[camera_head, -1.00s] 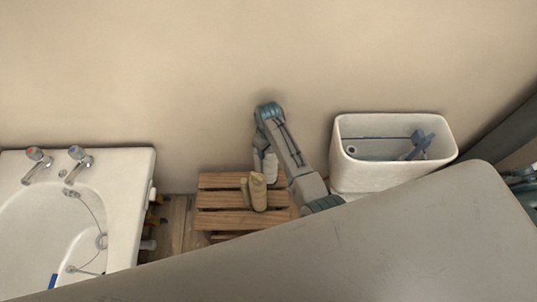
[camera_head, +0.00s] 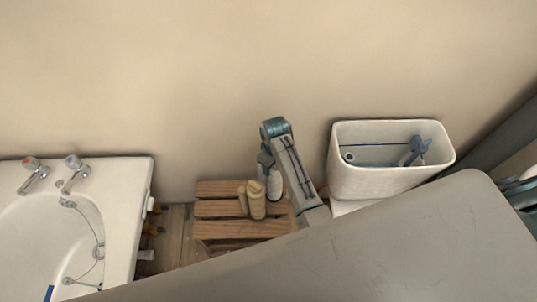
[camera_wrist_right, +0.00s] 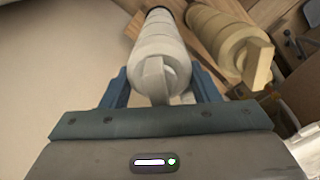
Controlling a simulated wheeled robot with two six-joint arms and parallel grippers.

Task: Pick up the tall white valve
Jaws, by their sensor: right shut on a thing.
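The tall white valve (camera_head: 273,187) is upright at the wooden slatted stool, just right of the tan fittings. It also shows in the right wrist view (camera_wrist_right: 160,52), with its grey-white ribbed body between my blue fingers. My right gripper (camera_head: 267,167) is shut on its upper end, and the same gripper shows in the wrist view (camera_wrist_right: 160,88). I cannot tell whether the valve's base touches the stool. My left gripper is not in view.
Tan fittings (camera_head: 256,202) stand close beside the valve on the wooden stool (camera_head: 218,208). An open white cistern (camera_head: 385,182) is at the right, a white basin (camera_head: 120,190) with taps at the left. The wall behind is bare.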

